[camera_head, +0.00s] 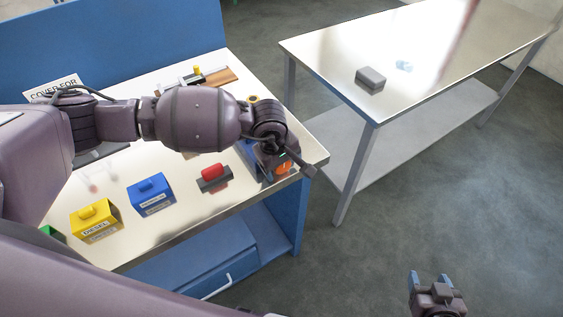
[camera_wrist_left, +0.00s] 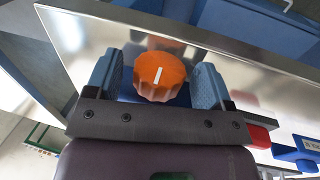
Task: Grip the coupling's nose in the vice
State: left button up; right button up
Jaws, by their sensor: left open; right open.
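An orange ribbed knob (camera_head: 284,168) with a white mark sits at the right corner of the bench, by a blue body I take to be the vice (camera_head: 252,153). My left gripper (camera_head: 281,163) is over it. In the left wrist view the knob (camera_wrist_left: 160,76) is between the open fingers of my left gripper (camera_wrist_left: 160,82), with a gap on each side. The vice jaws are hidden by my arm. I cannot make out the coupling for sure; a small brass ring (camera_head: 253,99) shows behind my wrist. My right gripper (camera_head: 437,284) is open and empty above the floor.
On the bench (camera_head: 235,200) stand a yellow box (camera_head: 96,222), a blue box (camera_head: 151,197) and a red piece on a dark base (camera_head: 214,174). A second table (camera_head: 440,70) holds a grey block (camera_head: 370,79). Open floor lies between.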

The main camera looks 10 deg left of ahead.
jog(key=shift+s+f, duration=0.1)
pick_arm(q)
jog(key=shift+c, duration=0.2)
jog(key=c, duration=0.9)
pick_arm(e)
jog(key=shift+s+f, duration=0.4)
jog(key=shift+s, duration=0.05)
